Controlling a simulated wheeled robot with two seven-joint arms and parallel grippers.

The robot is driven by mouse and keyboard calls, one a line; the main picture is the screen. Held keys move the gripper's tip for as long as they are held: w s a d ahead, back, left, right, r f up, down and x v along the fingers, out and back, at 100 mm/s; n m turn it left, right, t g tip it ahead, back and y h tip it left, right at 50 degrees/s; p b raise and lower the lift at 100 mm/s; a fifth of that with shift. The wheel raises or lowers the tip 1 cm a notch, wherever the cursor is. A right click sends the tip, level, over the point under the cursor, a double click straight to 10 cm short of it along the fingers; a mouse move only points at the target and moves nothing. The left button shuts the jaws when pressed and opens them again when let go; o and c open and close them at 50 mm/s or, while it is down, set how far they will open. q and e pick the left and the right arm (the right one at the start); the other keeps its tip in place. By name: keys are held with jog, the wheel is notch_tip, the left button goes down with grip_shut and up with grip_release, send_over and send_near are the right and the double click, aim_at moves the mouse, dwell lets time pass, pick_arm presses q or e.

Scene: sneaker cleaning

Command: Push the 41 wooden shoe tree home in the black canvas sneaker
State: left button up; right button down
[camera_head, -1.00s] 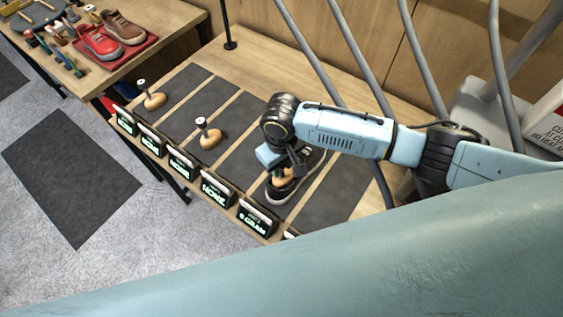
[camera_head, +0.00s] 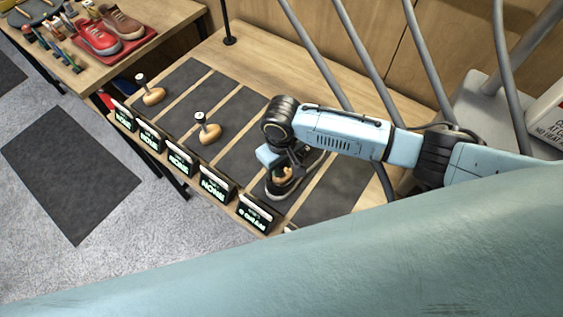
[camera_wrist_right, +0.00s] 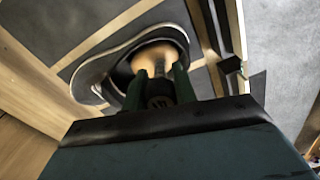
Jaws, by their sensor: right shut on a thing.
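The black canvas sneaker (camera_head: 279,190) with its pale sole rests on a dark mat on the bench. In the right wrist view the sneaker (camera_wrist_right: 90,75) lies above my fingers, its opening facing me. The wooden shoe tree (camera_wrist_right: 160,58) sits inside that opening; its front part is hidden in the shoe. My right gripper (camera_wrist_right: 160,92) is shut on the shoe tree's dark knob, one finger on each side. In the head view my right gripper (camera_head: 288,163) is over the sneaker's heel end and partly hides the tree. My left gripper is out of view.
Two other shoe trees (camera_head: 208,129) (camera_head: 153,93) stand on mats to the left. Several black label signs (camera_head: 214,185) line the bench's front edge. Grey tubes (camera_head: 352,45) rise behind my right arm. Red and brown shoes (camera_head: 98,38) lie on another table.

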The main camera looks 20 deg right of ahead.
jog(key=shift+f, duration=0.65)
jog(key=c, duration=1)
grip_release()
jog(key=shift+c, duration=0.2)
notch_tip(320, 180, up, 12)
jog(key=shift+r, duration=0.7)
